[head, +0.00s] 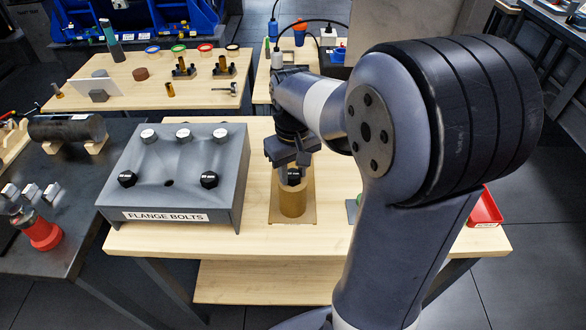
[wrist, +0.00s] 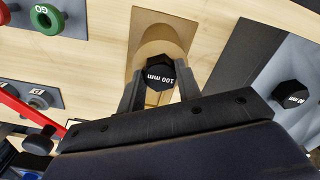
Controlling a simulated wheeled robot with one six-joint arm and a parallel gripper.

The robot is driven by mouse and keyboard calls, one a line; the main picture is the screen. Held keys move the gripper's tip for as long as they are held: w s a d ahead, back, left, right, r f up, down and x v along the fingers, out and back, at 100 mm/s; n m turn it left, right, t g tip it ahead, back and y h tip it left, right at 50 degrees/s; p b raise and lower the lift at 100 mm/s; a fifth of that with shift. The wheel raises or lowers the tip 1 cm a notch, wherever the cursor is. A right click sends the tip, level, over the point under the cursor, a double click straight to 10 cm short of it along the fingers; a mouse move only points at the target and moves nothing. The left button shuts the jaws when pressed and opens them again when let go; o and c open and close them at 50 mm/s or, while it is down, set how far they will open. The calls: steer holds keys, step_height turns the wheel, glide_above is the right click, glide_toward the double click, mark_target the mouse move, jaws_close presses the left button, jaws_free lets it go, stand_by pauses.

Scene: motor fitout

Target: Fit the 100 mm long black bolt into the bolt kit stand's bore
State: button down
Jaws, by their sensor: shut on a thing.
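A black bolt with a head marked "100 mm" (wrist: 160,76) is between the fingers of my gripper (wrist: 160,86), which is shut on it. In the head view the bolt's dark head (head: 293,175) shows just under my gripper (head: 291,160), at the top of a tan cylinder (head: 293,202) on a flat plate. The shank is hidden, so I cannot tell whether it sits in the cylinder or above it. The grey stand labelled FLANGE BOLTS (head: 224,180) is left of it. It holds silver and black bolts and has an empty bore (head: 168,183) in its front row.
A red tray (head: 486,208) is at the table's right, partly behind my arm. A dark bench (head: 75,195) with a cylinder and a red fitting adjoins at left. Bare wood lies between stand and plate.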

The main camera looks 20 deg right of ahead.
steer(key=c, duration=0.9)
jaws_free()
step_height(320, 180, up, 11)
steer(key=shift+f, duration=0.1)
step_height(320, 180, down, 11)
steer(key=shift+r, duration=0.4)
steer(key=shift+f, duration=0.1)
stand_by(0.5)
